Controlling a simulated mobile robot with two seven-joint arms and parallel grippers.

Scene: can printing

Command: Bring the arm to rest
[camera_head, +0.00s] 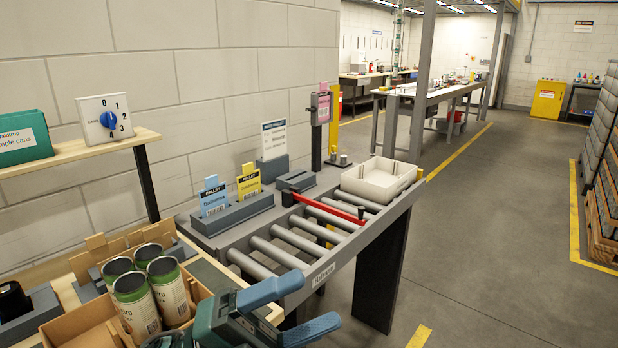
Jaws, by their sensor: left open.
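My left gripper (316,301) is low in the head view, at the bottom centre. Its two blue fingers are spread apart, pointing right, and nothing shows between them. It is in front of the near end of the roller conveyor (290,243), to the right of a cardboard tray (85,322). Several green-and-cream cans (170,290) stand upright in the tray, close to the left of my gripper. The lower part of my left arm is cut off by the frame's bottom edge. My right gripper does not show.
A red bar (328,206) crosses the conveyor, with an empty cream tray (379,180) beyond it. Blue and yellow pallet cards (248,182) stand in a grey holder. A dial box (105,118) sits on the left shelf.

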